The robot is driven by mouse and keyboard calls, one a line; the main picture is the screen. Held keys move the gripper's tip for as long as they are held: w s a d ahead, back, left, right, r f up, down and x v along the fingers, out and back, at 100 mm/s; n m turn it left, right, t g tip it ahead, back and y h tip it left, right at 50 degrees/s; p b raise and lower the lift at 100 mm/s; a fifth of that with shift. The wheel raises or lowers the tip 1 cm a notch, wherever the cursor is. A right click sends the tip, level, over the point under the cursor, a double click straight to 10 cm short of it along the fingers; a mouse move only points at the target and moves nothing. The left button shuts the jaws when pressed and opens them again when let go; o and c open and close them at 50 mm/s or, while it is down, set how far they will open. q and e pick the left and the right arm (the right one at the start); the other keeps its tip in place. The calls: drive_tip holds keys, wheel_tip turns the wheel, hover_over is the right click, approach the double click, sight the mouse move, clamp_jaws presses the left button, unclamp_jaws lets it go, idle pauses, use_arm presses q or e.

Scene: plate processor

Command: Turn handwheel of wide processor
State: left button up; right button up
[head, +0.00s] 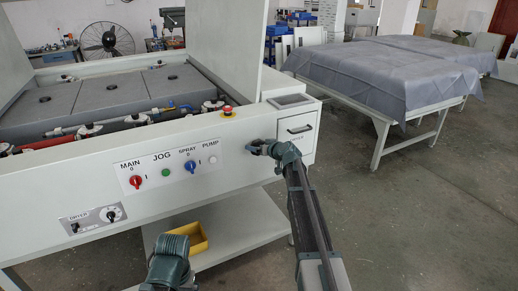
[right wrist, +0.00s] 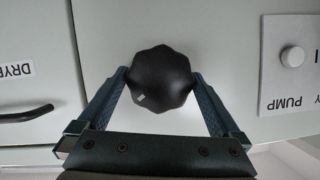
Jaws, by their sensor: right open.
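The wide processor (head: 100,230) is the big white machine at the left of the head view, with a front control panel (head: 168,166). Its handwheel (right wrist: 160,78) is a black, many-sided knob on the white front face, clear in the right wrist view. In the head view my right gripper (head: 258,148) is at the front face, right of the panel, and largely hides the knob. In the right wrist view my right gripper (right wrist: 160,82) is open, one finger on each side of the knob; contact is hard to tell.
A yellow bin (head: 198,240) lies on the low shelf (head: 240,220) under the machine. A drawer handle (head: 299,129) is right of the right gripper. A red emergency button (head: 227,111) sits on the edge above. Covered tables (head: 385,75) stand behind, with open floor in front.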

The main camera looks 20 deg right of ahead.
drive_tip(key=c, duration=1.1)
drive_tip(key=shift+d+f+m+y+b, duration=0.15)
drive_tip(key=shift+m+y+b, duration=0.3)
drive_tip(key=shift+m+y, duration=0.45)
drive_tip(key=shift+m+y+b, duration=0.4)
drive_tip(key=shift+m+b, duration=0.2)
drive_tip(key=shift+m, duration=0.4)
drive_tip(key=m+y+b, duration=0.2)
drive_tip(key=m, duration=0.1)
drive_tip(key=shift+f+m+t+b, duration=0.1)
drive_tip(key=shift+m+t+b, duration=0.2)
drive_tip(key=shift+t+b, duration=0.1)
drive_tip(key=shift+d, duration=0.1)
drive_tip(key=o, duration=1.1)
